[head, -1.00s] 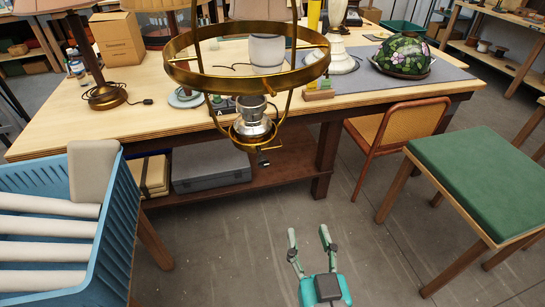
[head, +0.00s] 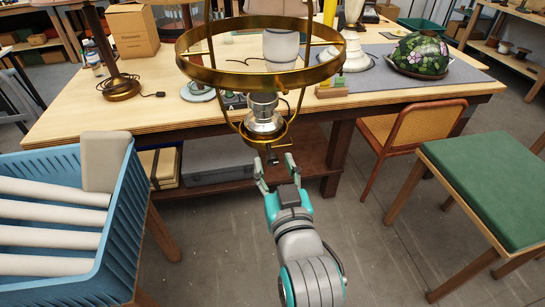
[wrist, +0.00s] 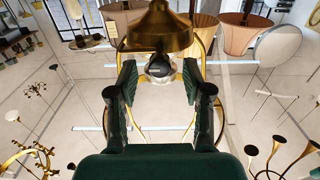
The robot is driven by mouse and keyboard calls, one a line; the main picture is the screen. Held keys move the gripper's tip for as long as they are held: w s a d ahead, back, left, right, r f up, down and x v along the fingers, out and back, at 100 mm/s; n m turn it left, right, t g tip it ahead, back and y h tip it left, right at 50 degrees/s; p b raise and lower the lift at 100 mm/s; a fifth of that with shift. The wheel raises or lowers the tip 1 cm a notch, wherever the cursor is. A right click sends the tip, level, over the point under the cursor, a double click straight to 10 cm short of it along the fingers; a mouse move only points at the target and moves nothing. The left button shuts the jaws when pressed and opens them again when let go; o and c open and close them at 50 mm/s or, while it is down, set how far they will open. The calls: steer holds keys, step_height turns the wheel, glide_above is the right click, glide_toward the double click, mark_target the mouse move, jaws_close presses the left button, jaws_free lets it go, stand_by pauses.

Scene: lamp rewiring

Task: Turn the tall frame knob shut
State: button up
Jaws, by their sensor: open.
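The tall frame (head: 258,80) is a brass lamp frame with a wide ring, curved arms and a silver socket (head: 264,114) at its lower end. A small dark knob (head: 272,157) juts out below the socket. My gripper (head: 274,164) is open just below the frame, with a fingertip on either side of the knob in the head view. In the wrist view the open fingers (wrist: 161,85) point toward a brass bell-shaped part (wrist: 158,30) and a round dark piece (wrist: 159,70), which appears between them. I cannot tell whether either finger touches the knob.
A wooden workbench (head: 60,118) stands behind the frame, with lamps, a box (head: 132,30) and a stained-glass shade (head: 418,55). A blue crate (head: 120,215) is on the left. A green-topped table (head: 485,180) and a chair (head: 400,130) are on the right.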

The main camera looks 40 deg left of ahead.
steer(key=shift+x, duration=1.3)
steer(key=shift+c, duration=0.3)
jaws_close()
